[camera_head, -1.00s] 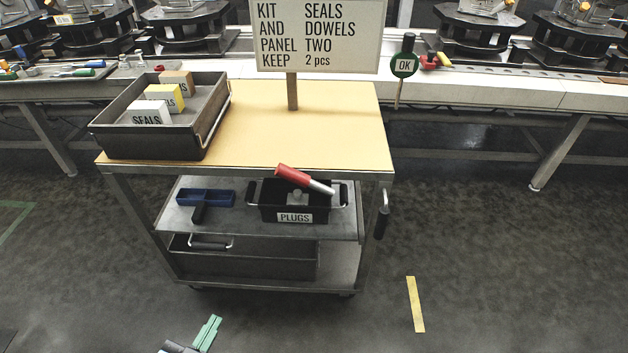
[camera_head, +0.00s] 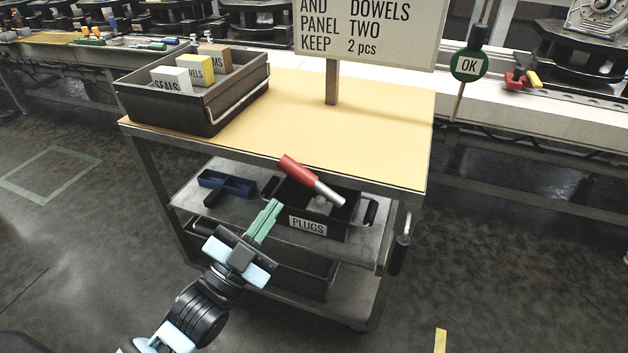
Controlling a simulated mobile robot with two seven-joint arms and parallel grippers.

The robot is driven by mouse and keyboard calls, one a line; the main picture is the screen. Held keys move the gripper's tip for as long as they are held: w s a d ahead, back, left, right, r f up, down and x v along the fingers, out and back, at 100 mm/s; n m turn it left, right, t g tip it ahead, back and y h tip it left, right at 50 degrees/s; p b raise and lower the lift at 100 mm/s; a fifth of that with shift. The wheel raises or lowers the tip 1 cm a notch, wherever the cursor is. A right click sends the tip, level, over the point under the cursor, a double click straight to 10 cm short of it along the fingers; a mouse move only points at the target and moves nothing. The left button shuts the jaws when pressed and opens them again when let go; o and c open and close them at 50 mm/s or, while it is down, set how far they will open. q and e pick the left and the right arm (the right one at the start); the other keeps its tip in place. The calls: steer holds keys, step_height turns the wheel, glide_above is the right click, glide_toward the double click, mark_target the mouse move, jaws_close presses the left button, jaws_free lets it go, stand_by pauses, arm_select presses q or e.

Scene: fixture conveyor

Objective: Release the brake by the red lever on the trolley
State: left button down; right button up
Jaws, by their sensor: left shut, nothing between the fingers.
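The trolley (camera_head: 385,155) has a wooden top and two metal shelves below. The red lever (camera_head: 299,171) with a grey metal end slants down to the right at the trolley's front, under the top edge and in front of the PLUGS bin. My left gripper (camera_head: 271,210) has green fingers and comes up from the lower left. It is shut and empty, below and left of the lever and apart from it in the picture. Its fingers overlap the left side of the PLUGS bin's front. My right gripper is out of view.
The PLUGS bin (camera_head: 308,226) and a blue tray (camera_head: 227,184) stand on the middle shelf. A dark crate (camera_head: 228,116) with labelled boxes and a sign (camera_head: 372,30) stand on top. A black handle (camera_head: 399,255) hangs at the right. Floor at left is clear.

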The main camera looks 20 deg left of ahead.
mark_target(293, 177)
arm_select(q)
steer(key=x, duration=0.9)
steer(key=shift+w+r, duration=0.15)
steer(key=shift+r, duration=0.2)
steer(key=shift+w+a+f+b, duration=0.25)
steer(key=shift+w+f+b, duration=0.05)
steer(key=shift+f, duration=0.3)
steer(key=shift+w+a+f+b, duration=0.25)
steer(key=shift+w+f+b, duration=0.05)
steer(key=shift+f, duration=0.3)
steer(key=shift+w+a+f, duration=0.1)
steer(key=shift+a+f, duration=0.2)
steer(key=shift+f, duration=0.1)
steer(key=shift+a+f, duration=0.1)
steer(key=shift+f, duration=0.05)
